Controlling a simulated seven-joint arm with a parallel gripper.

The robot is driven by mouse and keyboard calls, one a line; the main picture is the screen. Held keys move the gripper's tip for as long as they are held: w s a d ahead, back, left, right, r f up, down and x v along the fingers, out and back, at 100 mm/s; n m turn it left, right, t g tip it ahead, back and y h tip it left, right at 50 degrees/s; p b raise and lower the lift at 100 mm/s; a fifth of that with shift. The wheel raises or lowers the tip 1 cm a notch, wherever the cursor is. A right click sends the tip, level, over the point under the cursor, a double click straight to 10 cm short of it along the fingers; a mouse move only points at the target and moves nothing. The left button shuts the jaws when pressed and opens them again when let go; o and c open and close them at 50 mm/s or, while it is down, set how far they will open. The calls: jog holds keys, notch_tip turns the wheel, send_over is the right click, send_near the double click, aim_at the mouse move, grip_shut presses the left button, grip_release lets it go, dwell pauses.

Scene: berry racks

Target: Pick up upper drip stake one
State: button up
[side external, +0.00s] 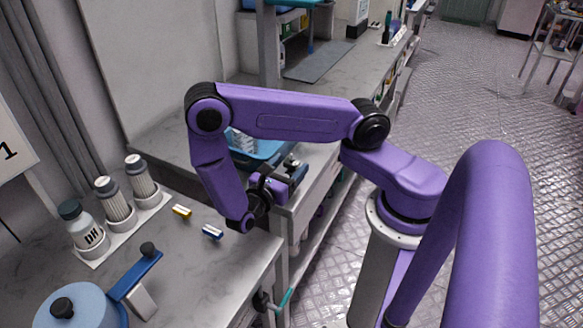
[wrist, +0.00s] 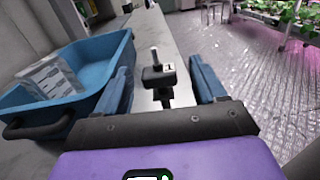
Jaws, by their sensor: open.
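The drip stake (wrist: 158,76) is a small dark piece with a pale upright peg and a label reading "1". In the wrist view it stands at the bench edge, between the two blue fingers of my gripper (wrist: 161,68). The fingers are apart, with a gap on each side of the stake, and hold nothing. In the side view my gripper (side external: 291,181) is low at the bench edge, beside the blue tray. The stake's lower part is hard to make out there.
A blue tray (wrist: 112,48) with a clear-and-white pack (wrist: 48,78) lies just left of my gripper in the wrist view.

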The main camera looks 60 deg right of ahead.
aim_at(294, 160)
jog(key=shift+d, duration=1.9)
jog(key=shift+c, duration=0.3)
jog(key=c, duration=1)
jog(key=shift+r, duration=0.1)
